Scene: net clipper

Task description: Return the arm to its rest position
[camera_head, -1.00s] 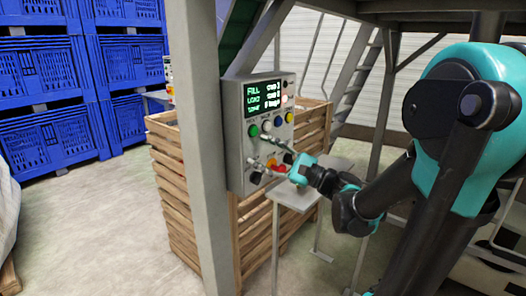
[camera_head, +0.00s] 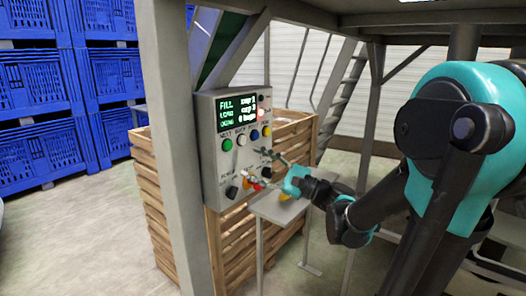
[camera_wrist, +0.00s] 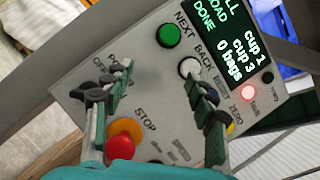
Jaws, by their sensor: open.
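My gripper (camera_head: 252,163) is in front of the lower half of a grey control panel (camera_head: 211,165). In the wrist view my gripper (camera_wrist: 158,88) has its two dark fingers spread wide apart, with nothing between them but the panel face (camera_wrist: 150,85) behind. My arm (camera_head: 385,205) reaches in from the right, bent at the elbow. The fingers cover parts of the panel's lower knobs and labels. I cannot tell whether the fingertips touch the panel.
The panel has a green button (camera_wrist: 169,35), a white button (camera_wrist: 189,67), a red stop button (camera_wrist: 121,146) and a lit screen (camera_wrist: 240,35). A steel post (camera_head: 173,110) stands left. A small metal table (camera_head: 270,212) is below my gripper. Wooden crates (camera_head: 160,215) and blue crates (camera_head: 30,120) stand behind.

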